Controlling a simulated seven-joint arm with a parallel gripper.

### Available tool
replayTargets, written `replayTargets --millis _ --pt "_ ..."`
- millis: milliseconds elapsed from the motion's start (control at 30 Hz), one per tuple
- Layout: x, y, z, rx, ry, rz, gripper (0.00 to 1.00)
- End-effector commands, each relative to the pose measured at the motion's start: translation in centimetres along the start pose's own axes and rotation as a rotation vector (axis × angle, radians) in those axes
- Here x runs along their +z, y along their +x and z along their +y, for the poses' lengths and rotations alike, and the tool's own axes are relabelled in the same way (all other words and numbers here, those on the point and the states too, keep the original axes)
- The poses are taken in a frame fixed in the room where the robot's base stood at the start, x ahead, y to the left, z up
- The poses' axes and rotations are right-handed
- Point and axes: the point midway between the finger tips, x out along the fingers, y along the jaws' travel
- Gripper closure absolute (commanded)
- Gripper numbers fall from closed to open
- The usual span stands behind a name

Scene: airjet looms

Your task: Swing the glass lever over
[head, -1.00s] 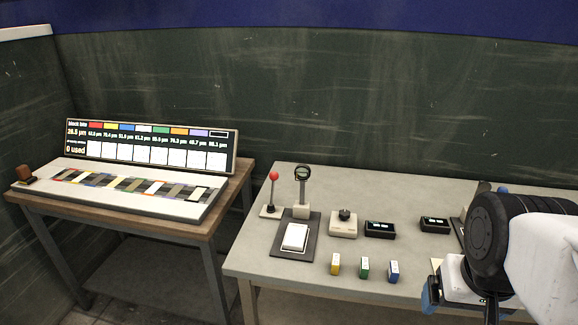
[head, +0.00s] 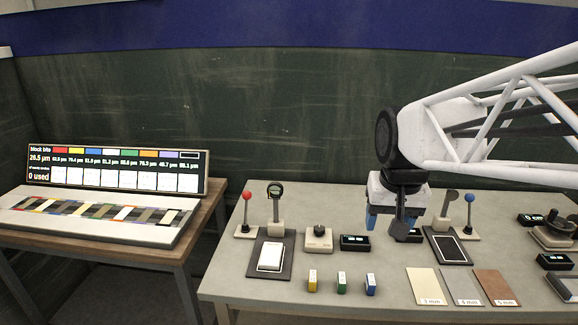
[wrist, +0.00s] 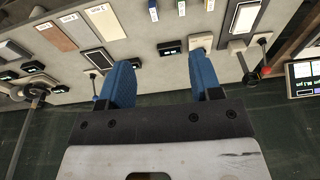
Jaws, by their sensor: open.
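My gripper (head: 392,222) is open and empty, pointing down above the table between these two, clearly right of the ringed lever. Its blue fingers also show apart in the wrist view (wrist: 160,62).
A red-knobbed lever (head: 246,212) stands just left of the ringed lever, and a blue-knobbed lever (head: 468,212) at the right. A knob box (head: 319,239), small displays (head: 355,242) and several coloured blocks (head: 342,283) lie between. Sample plates (head: 463,287) lie at front right.

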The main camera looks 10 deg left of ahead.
Motion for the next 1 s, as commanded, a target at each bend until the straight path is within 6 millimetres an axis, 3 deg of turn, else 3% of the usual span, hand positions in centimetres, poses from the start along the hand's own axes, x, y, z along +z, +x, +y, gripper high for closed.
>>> replayTargets --millis 100,467,1000 --pt "-3.2 0.1 -1.6 -0.003 -0.004 -0.014 0.42" --pt "-12.0 1.0 -7.0 -0.008 -0.006 -0.048 0.42" --pt "-23.6 5.2 -17.2 -0.007 -0.01 -0.098 0.42"
